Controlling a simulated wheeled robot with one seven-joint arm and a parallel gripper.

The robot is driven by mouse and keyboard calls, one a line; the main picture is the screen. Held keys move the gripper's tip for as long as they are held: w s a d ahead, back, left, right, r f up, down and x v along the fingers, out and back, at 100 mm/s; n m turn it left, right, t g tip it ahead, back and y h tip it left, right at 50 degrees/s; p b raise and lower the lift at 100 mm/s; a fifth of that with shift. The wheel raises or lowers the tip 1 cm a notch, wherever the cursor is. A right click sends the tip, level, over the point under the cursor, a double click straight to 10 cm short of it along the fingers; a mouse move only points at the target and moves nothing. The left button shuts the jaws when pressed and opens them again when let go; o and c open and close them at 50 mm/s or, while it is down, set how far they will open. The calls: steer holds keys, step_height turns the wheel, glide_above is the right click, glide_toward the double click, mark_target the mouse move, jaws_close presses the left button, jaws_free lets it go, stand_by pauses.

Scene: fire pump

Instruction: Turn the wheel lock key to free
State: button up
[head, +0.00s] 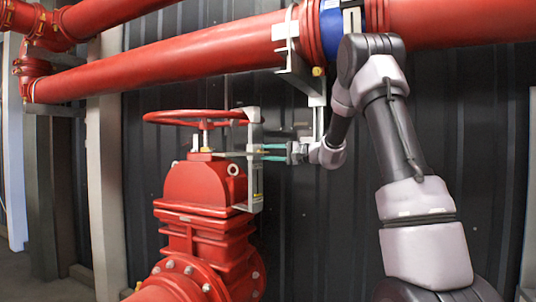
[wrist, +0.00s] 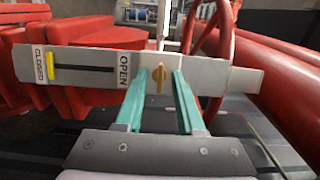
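The wheel lock is a grey plate (wrist: 210,76) in the wrist view, with a slot marked CLOSED and OPEN. A yellow marker (wrist: 50,65) sits at the CLOSED end. The small brass-coloured key (wrist: 157,80) sticks out right of the OPEN label and looks upright. My gripper (wrist: 161,76) is open, with one teal finger on each side of the key and a gap visible on both sides. How far the tips reach along the key is unclear. In the head view my gripper (head: 265,152) points left at the lock bracket (head: 255,185); the key cannot be made out there.
The red handwheel (head: 195,117) sits on top of the red valve (head: 205,190), beside the bracket. Large red pipes (head: 170,65) run overhead, with a pipe support (head: 300,60) close to my arm. A dark corrugated wall (head: 310,220) stands behind.

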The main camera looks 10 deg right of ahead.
steer(key=shift+a, duration=0.1)
jaws_close()
stand_by(0.3)
steer(key=shift+s+a+f+m+t+h, duration=0.1)
steer(key=shift+m+t+h, duration=0.25)
steer(key=shift+m+t, duration=2)
steer(key=shift+w+a+f+m+g+h, duration=0.1)
steer(key=shift+m+h, duration=0.2)
steer(key=shift+m, duration=4.5)
steer(key=shift+s+f+m+t+h, duration=0.1)
steer(key=shift+m+t+h, duration=0.25)
steer(key=shift+m+t, duration=2)
steer(key=m+g, duration=0.2)
steer(key=shift+r+m, duration=0.1)
steer(key=shift+m, duration=0.3)
